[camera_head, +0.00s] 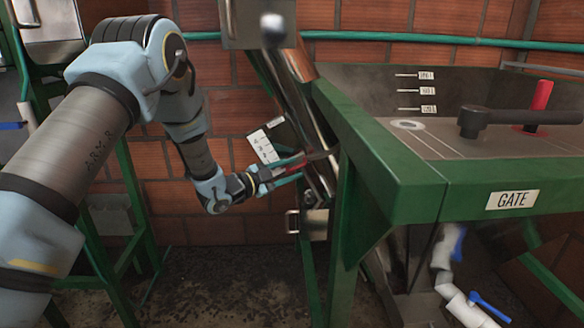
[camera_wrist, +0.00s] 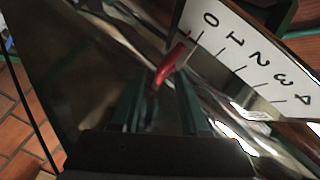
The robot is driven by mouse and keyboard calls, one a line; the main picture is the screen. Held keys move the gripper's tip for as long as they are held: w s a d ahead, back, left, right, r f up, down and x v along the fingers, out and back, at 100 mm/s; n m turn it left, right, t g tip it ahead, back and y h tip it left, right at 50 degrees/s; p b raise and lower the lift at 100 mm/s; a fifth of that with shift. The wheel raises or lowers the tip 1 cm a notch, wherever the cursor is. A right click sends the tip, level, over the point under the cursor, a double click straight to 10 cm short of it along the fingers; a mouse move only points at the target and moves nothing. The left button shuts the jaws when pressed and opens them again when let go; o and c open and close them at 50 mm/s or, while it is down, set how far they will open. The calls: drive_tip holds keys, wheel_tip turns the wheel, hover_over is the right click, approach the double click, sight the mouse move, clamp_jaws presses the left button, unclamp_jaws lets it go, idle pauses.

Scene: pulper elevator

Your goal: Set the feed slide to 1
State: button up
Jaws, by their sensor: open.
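The feed slide's white scale plate (camera_wrist: 245,55), numbered 0 to 4, fills the upper right of the wrist view; it also shows in the head view (camera_head: 263,146). The slide's red handle (camera_wrist: 171,63) is beside the 0 end of the scale, close to the 0 mark. My gripper (camera_wrist: 160,88) is open, its two green fingers reaching toward the red handle. In the head view my gripper (camera_head: 298,167) is at the shiny slanted chute, with red showing between its fingers. I cannot tell whether the fingers touch the handle.
The shiny metal chute (camera_head: 292,95) slants down behind my gripper. A green-framed table marked GATE (camera_head: 513,200), with a dark lever (camera_head: 520,117) and a red handle (camera_head: 541,96), stands close on the right. A brick wall (camera_head: 205,225) is behind.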

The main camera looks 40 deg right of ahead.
drive_tip(key=shift+d, duration=0.35)
drive_tip(key=shift+c, duration=0.4)
clamp_jaws()
idle(0.9)
